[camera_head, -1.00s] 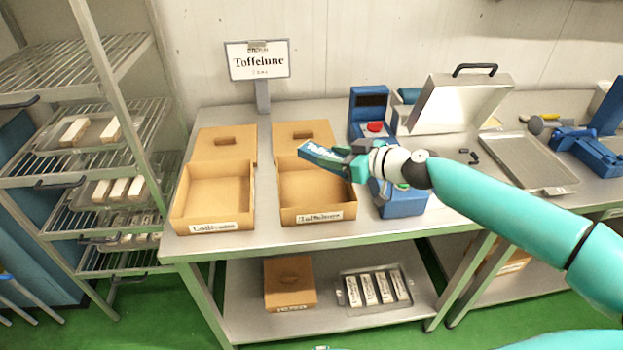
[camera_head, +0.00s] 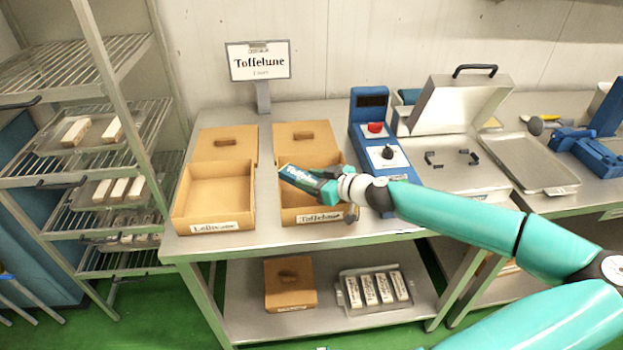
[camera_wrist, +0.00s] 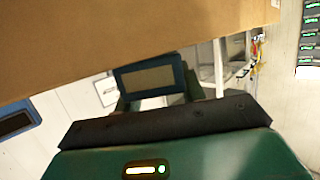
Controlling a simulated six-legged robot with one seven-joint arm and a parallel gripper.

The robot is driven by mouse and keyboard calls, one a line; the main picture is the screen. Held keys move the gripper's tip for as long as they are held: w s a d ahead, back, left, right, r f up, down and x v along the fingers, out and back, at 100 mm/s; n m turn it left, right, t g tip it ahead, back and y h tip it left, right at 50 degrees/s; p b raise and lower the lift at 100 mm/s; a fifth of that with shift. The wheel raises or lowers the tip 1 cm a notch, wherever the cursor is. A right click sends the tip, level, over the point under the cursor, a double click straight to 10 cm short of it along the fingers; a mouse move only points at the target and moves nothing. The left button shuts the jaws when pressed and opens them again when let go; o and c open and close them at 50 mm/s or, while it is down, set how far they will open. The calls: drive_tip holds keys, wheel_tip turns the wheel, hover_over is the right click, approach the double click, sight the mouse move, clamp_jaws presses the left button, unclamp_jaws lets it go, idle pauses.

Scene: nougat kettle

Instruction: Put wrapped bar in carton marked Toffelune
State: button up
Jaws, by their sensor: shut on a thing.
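The wrapped bar (camera_head: 298,178) is teal with white lettering. It is held in my gripper (camera_head: 322,186), which is shut on it, over the open carton marked Toffelune (camera_head: 300,215). The bar lies slanted, its free end toward the upper left. It hides part of the carton's inside, and I cannot tell whether it is below the rim or touching the carton. In the wrist view a cardboard surface (camera_wrist: 120,45) fills the top, close by. A dark-framed block shows between the fingers there; I cannot tell what it is.
A second open, empty carton (camera_head: 215,200) stands just left. The Toffelune sign (camera_head: 259,61) stands behind. A blue device (camera_head: 385,150) with a red button and dial is right of the carton, near my arm. A metal tray (camera_head: 528,162) lies farther right. A wire rack (camera_head: 90,175) stands left.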

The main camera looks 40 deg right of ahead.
drive_tip(key=o, duration=1.1)
drive_tip(key=shift+f, duration=0.15)
drive_tip(key=shift+o, duration=0.2)
drive_tip(key=shift+s+d+r, duration=0.1)
drive_tip(key=shift+r, duration=0.15)
drive_tip(key=v, duration=1.1)
drive_tip(key=shift+s, duration=0.35)
drive_tip(key=shift+s+r, duration=0.1)
drive_tip(key=shift+s, duration=0.05)
